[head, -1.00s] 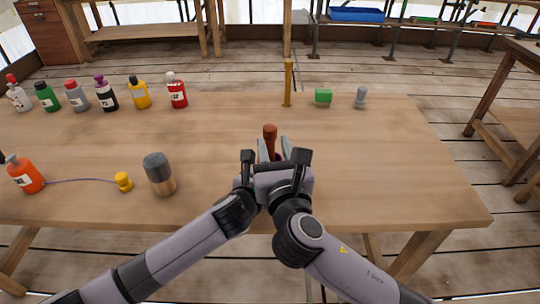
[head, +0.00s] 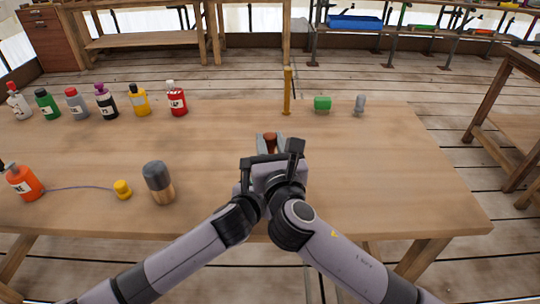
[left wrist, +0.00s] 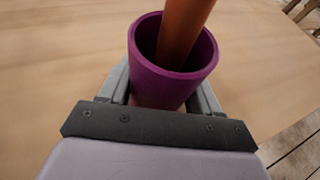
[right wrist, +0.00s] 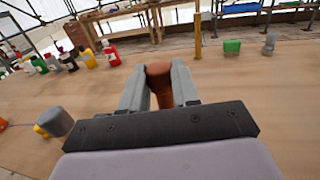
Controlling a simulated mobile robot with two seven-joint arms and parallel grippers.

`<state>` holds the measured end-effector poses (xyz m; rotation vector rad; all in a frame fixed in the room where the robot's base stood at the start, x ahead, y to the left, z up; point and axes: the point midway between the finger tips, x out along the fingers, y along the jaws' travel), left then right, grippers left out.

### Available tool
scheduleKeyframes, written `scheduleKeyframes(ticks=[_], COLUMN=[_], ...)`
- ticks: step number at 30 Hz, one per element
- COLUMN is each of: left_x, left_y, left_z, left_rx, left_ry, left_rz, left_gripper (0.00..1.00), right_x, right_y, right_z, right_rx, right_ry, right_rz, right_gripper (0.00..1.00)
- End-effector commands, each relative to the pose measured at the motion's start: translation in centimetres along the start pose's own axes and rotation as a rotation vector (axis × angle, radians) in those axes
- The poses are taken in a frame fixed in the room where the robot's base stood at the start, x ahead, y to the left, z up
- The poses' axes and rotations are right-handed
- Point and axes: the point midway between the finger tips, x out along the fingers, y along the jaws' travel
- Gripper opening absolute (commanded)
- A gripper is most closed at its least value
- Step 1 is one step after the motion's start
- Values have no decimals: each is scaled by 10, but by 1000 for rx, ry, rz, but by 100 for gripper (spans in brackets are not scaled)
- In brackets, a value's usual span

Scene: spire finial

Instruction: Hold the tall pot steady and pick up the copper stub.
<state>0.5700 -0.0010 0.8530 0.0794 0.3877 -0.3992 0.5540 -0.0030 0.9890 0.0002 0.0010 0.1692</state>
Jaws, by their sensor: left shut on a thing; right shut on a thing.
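The tall pot (left wrist: 160,82) is a purple open-topped tube in the left wrist view; the head view hides it behind my arms. My left gripper (left wrist: 163,88) is shut on it, one finger on each side. The copper stub (left wrist: 184,25) is a reddish-brown rod with its lower part inside the pot's mouth and the rest above the rim. Its thicker top also shows in the head view (head: 270,141) and the right wrist view (right wrist: 158,72). My right gripper (head: 270,148) is shut on the stub below that top. The stub's lower end is hidden.
A grey-capped wooden cylinder (head: 159,182), a yellow cap (head: 122,189) and an orange bottle (head: 25,182) stand at left. Several bottles line the back left. A yellow post (head: 287,92), green block (head: 322,104) and grey piece (head: 359,105) stand behind. The table's right side is clear.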

Motion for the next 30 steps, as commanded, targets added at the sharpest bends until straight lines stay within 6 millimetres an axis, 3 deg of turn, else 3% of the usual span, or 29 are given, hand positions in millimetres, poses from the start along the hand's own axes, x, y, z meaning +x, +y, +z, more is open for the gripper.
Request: scheduleKeyframes(ticks=[5, 12, 18, 29, 30], left_x=[0, 0, 0, 0, 0], left_y=[0, 0, 0, 0, 0], left_z=[0, 0, 0, -1, -1], left_rx=[0, 0, 0, 0, 0], left_ry=[1, 1, 1, 1, 1], left_rz=[1, 1, 1, 1, 1], left_gripper=[29, 29, 29, 29, 76], right_x=[0, 0, 0, 0, 0], right_y=[0, 0, 0, 0, 0], right_z=[19, 68, 95, 101, 101], right_rx=[3, 2, 1, 1, 0], right_ry=[-7, -8, -6, -3, -3], right_rz=[0, 1, 1, 1, 1], right_gripper=[0, 0, 0, 0, 0])
